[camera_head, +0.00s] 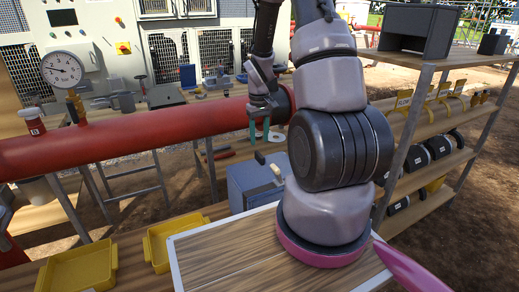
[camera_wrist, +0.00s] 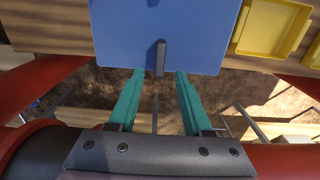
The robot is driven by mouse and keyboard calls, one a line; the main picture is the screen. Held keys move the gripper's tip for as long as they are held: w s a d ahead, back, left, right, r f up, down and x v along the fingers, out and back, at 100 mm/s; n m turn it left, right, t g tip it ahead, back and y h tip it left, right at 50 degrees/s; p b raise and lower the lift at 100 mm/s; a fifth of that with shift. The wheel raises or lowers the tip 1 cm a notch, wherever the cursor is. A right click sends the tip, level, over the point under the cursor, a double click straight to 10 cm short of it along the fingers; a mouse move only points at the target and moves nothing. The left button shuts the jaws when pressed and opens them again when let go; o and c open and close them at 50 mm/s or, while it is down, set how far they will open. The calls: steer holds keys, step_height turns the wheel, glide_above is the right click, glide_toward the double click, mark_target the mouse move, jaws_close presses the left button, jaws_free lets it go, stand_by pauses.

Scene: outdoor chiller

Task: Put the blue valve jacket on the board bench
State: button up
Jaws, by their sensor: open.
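A blue box-like piece (camera_head: 250,190), which looks like the valve jacket, stands at the near side of the red pipe in the head view. It has a small upright handle on its face. In the wrist view the blue face (camera_wrist: 115,35) fills the top middle, its grey handle (camera_wrist: 160,57) lined up between the teal fingertips. My gripper (camera_head: 261,126) points down above the blue piece, beside the pipe. Its fingers (camera_wrist: 160,74) are apart and hold nothing. The wooden bench (camera_head: 128,262) runs along the lower left; I cannot tell whether it is the board bench.
A thick red pipe (camera_head: 130,132) with a pressure gauge (camera_head: 62,70) crosses behind the bench. Yellow trays (camera_head: 80,270) stand on the bench. A shelf rack (camera_head: 425,128) with dark weight-like items stands at the right. A table with small tools is behind the pipe.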

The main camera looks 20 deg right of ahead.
steer(key=s+a+r+m+t, duration=0.1)
steer(key=s+a+r, duration=0.1)
steer(key=r, duration=0.6)
steer(key=s+a+r+m+t, duration=0.1)
steer(key=s+a+r+t, duration=0.1)
steer(key=r, duration=0.6)
steer(key=s+a+r+m+t, duration=0.1)
steer(key=s+a+r, duration=0.15)
steer(key=r, duration=0.65)
steer(key=s+a+r+t+y, duration=0.1)
steer(key=s+a+r, duration=0.1)
steer(key=s+r, duration=0.2)
steer(key=s+a+r+m+t+y, duration=0.1)
steer(key=s+a+r+t, duration=0.1)
steer(key=s+r, duration=0.3)
steer(key=s, duration=0.3)
steer(key=shift+s+a+m, duration=0.2)
steer(key=shift+a+m, duration=0.1)
